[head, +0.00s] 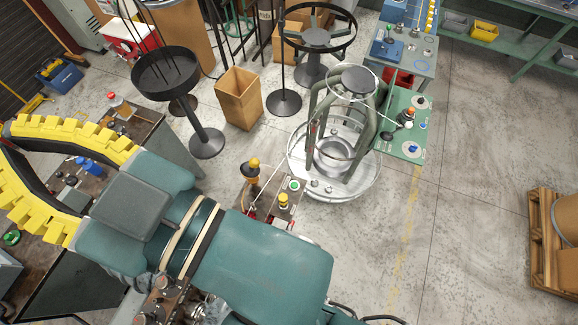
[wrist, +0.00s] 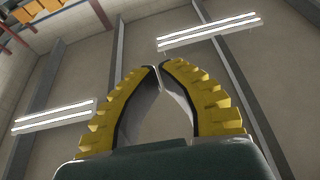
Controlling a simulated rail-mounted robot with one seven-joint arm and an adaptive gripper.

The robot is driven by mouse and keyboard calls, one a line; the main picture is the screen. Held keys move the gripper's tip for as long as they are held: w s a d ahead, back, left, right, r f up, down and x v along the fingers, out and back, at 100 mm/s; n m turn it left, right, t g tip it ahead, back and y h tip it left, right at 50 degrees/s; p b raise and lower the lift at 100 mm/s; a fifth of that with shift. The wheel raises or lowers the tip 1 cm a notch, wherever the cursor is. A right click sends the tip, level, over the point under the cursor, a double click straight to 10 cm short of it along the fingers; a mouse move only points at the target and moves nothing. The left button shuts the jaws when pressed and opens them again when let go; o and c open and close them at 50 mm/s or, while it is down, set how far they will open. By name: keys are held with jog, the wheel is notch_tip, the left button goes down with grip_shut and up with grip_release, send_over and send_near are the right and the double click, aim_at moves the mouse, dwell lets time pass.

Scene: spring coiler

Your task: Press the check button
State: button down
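My gripper (wrist: 160,67) has two curved yellow-ribbed fingers. In the wrist view their tips meet or nearly meet, with a hollow between the fingers and nothing held. In the head view the fingers point left, above a dark bench at the left edge. No button is labelled legibly as the check button. A small panel (head: 270,203) right of my wrist carries a green round button (head: 294,185) and a yellow one (head: 283,200). My gripper is well away to the left of this panel. A green round item (head: 11,238) also shows at the far left; I cannot tell what it is.
A coiler frame on a round base (head: 365,185) stands beyond the panel. A green side table (head: 395,143) holds small items. Dark round stands (head: 207,143) and a cardboard box (head: 239,98) stand at the back. The floor at right is open, up to a pallet (head: 545,265).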

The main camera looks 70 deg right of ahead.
jog(key=w+d+f+m+g+h, duration=0.3)
jog(key=w+d+f+g, duration=0.1)
jog(key=d+f, duration=0.7)
jog(key=m+g, duration=1)
jog(key=m, duration=0.1)
send_over(292, 184)
notch_tip(292, 184, down, 39)
jog(key=shift+h, duration=0.4)
jog(key=shift+b, duration=0.3)
notch_tip(292, 184, down, 8)
jog(key=b, duration=0.7)
jog(key=shift+f, duration=0.35)
jog(key=shift+f, duration=0.1)
